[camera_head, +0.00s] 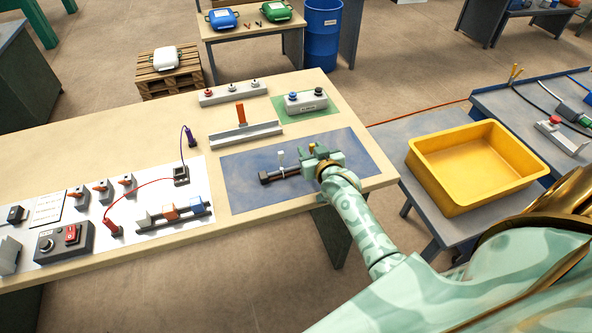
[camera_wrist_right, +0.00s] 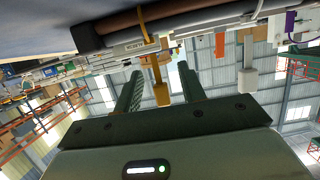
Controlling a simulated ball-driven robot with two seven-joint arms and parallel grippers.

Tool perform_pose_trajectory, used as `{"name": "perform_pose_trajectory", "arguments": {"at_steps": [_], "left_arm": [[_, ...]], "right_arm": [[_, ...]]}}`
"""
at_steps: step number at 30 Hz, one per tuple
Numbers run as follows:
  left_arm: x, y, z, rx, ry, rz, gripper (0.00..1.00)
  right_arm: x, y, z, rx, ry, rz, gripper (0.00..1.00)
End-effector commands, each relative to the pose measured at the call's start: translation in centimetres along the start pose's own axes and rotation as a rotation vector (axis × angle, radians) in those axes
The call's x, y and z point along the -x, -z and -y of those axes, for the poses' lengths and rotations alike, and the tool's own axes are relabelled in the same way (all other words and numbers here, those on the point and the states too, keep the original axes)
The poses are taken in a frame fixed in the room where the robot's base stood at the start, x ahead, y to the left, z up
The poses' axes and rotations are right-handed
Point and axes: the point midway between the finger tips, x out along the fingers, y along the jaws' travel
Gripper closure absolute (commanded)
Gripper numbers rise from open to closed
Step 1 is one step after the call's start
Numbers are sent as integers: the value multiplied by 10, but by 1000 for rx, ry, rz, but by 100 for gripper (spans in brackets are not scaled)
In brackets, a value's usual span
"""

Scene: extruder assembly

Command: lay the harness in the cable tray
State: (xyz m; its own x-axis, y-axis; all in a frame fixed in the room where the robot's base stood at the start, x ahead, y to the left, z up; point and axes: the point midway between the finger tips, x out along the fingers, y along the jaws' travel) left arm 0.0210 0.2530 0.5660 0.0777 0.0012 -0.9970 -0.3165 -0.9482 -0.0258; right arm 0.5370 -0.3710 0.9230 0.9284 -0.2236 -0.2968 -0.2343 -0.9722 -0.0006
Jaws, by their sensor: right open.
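The harness, a dark brown bundle with a black end block (camera_head: 265,178) and a pale upright tab, lies on the blue mat. In the right wrist view the brown bundle (camera_wrist_right: 190,17) runs across the top, with a white label and a yellow strap. My right gripper (camera_head: 316,156) is at the bundle's right part and covers it in the head view. In its wrist view the gripper (camera_wrist_right: 159,78) is open, fingers apart beneath the bundle, with a yellow tab hanging between them. A pale channel, seemingly the cable tray (camera_head: 262,132), lies behind the mat. My left gripper is not in view.
An orange block (camera_head: 240,114) stands upright at the channel. A grey box with knobs (camera_head: 307,102) sits on a green mat behind. A white panel (camera_head: 125,245) with switches and wires fills the left. A yellow bin (camera_head: 478,163) stands right of the table. The blue mat's front left (camera_head: 250,200) is clear.

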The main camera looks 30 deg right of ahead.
Motion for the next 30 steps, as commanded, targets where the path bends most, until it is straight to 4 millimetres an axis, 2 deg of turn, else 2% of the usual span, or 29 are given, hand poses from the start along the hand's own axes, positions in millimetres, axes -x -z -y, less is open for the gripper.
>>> {"name": "perform_pose_trajectory", "arguments": {"at_steps": [5,6,10,23,26,30], "left_arm": [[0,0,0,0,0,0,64],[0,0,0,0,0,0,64],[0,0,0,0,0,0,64],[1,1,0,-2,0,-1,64],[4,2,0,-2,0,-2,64],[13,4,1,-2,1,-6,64]], "right_arm": [[0,0,0,1,0,0,60],[0,0,0,1,0,0,63],[0,0,0,1,0,0,99],[0,2,0,0,0,-1,100],[2,8,0,1,0,-2,100],[8,28,0,1,0,-5,100]]}}
